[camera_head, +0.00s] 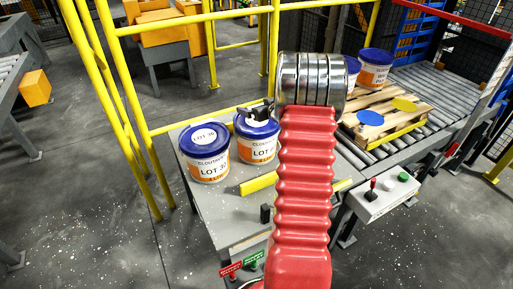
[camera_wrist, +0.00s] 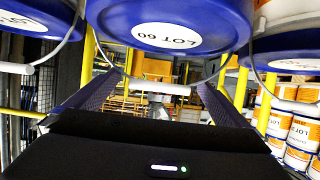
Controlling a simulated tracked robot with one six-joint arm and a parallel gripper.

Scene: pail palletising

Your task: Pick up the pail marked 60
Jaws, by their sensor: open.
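The pail marked 60 shows in the wrist view by its blue lid (camera_wrist: 180,25), labelled LOT 60, at the top centre. A thin wire handle curves below the lid towards my fingers.
A pail marked LOT 30 (camera_head: 207,168) stands close on the left. At right, a wooden pallet (camera_head: 390,90) on rollers bears pails (camera_head: 375,72), a blue disc (camera_head: 370,118) and a yellow disc (camera_head: 404,104). Yellow railings (camera_head: 150,130) stand behind.

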